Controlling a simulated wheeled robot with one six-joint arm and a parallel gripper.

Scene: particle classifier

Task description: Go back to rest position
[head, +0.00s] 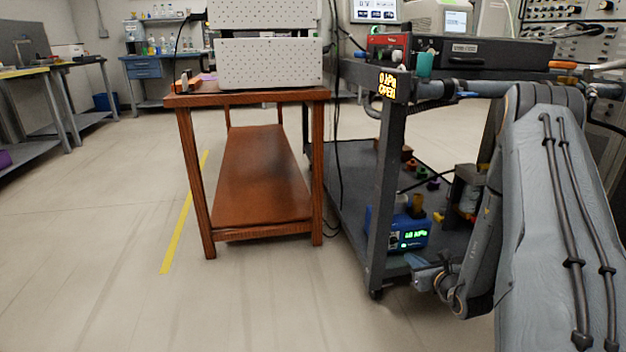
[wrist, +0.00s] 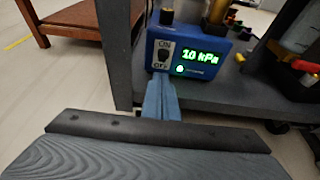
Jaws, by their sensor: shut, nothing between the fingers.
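My arm comes in at the right of the head view, and my gripper (head: 420,270) is low beside the cart's lower shelf, close to the blue pump box (head: 410,232). In the wrist view my gripper (wrist: 162,82) has its bluish fingers together and empty, with the tips just in front of the blue box (wrist: 183,52). The box has an ON/OFF switch (wrist: 162,54) and a green display (wrist: 201,57) reading about 10 kPa. I cannot tell whether the fingertips touch the box.
The dark cart (head: 385,195) has a post with an orange "0 kPa OPEN" display (head: 388,86). A black case (head: 480,52) lies on its top. A brown wooden table (head: 255,98) carrying white perforated boxes (head: 268,62) stands left of it. The floor (head: 100,235) at left is clear.

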